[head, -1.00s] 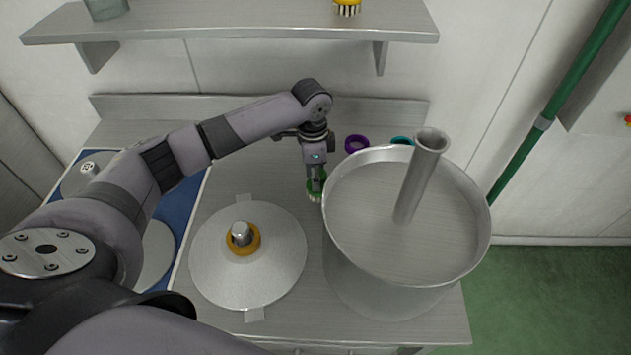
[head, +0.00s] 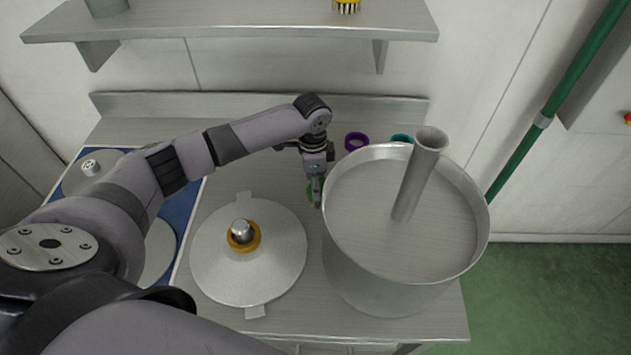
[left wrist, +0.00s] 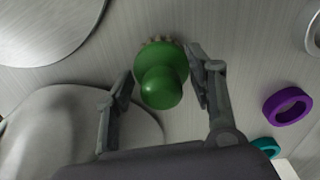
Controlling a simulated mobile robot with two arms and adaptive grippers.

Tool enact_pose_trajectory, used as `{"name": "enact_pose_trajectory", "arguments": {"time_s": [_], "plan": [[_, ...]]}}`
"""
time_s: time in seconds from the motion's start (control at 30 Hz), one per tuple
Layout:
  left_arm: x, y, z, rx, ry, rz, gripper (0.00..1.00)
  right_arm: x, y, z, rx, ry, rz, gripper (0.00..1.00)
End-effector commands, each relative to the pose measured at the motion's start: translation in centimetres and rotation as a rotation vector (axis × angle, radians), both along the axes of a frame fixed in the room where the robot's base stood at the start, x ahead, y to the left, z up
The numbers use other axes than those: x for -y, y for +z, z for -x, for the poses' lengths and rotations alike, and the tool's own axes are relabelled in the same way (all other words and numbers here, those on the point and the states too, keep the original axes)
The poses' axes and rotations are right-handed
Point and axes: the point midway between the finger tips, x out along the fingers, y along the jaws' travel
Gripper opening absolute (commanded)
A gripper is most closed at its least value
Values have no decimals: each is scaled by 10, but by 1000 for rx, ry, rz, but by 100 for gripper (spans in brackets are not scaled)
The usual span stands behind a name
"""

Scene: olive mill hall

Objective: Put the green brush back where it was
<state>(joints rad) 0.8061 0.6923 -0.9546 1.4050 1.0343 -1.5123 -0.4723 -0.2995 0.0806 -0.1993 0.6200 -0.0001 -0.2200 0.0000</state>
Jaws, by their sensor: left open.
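The green brush (head: 310,194) stands on the steel table, between the round lid and the big steel pot. In the left wrist view the green brush (left wrist: 160,88) shows its round knob towards the camera, with pale bristles just visible at its far edge. My left gripper (head: 317,192) is down at the brush and partly hides it in the head view. In the left wrist view its two fingers are open, one on each side of the brush. The right finger looks close to it; I cannot tell whether it touches. My right gripper is not in view.
The tall steel pot (head: 345,262) with an upright tube stands close to the right of my gripper. The lid (head: 270,275) lies to the left. A purple ring (head: 357,141) and a teal ring (head: 402,138) lie behind. A wall shelf (head: 230,22) holds a yellow brush (head: 347,5).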

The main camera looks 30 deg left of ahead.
Motion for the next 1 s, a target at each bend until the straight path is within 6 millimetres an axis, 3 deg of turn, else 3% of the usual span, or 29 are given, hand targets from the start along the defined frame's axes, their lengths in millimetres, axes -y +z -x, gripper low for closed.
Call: {"name": "enact_pose_trajectory", "arguments": {"time_s": [0.37,0.8,1.0], "plan": [[-1,12,-1,4,1,1,51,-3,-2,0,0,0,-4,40],[-4,99,0,4,-1,1,51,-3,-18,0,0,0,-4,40],[-4,119,0,0,1,1,51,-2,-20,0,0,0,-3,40]]}}
